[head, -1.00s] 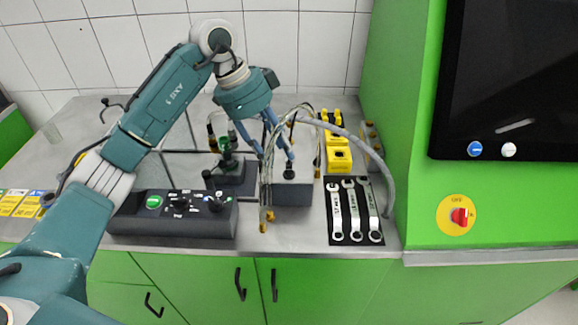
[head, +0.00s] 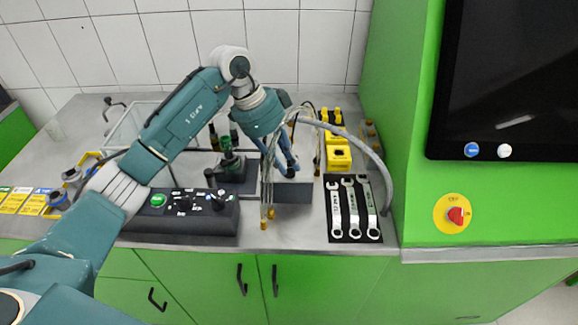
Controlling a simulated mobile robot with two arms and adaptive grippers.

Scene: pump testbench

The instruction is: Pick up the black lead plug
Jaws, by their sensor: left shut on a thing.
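My left gripper (head: 288,168) points down over a dark grey box (head: 293,190) near the middle of the bench. Its blue fingers are close together and shut on a small dark piece at their tips, which looks like the black lead plug (head: 290,173). The fingers hide most of it, and I cannot tell whether it is still in the box. Pale leads hang beside the fingers. My right gripper is not in view.
A black control box (head: 185,226) with knobs stands in front on the left. Three wrenches lie on a black mat (head: 354,236) at the right. Yellow blocks (head: 338,157) stand behind the mat. A grey hose (head: 378,165) arches down to the right. A green cabinet (head: 410,200) bounds the bench.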

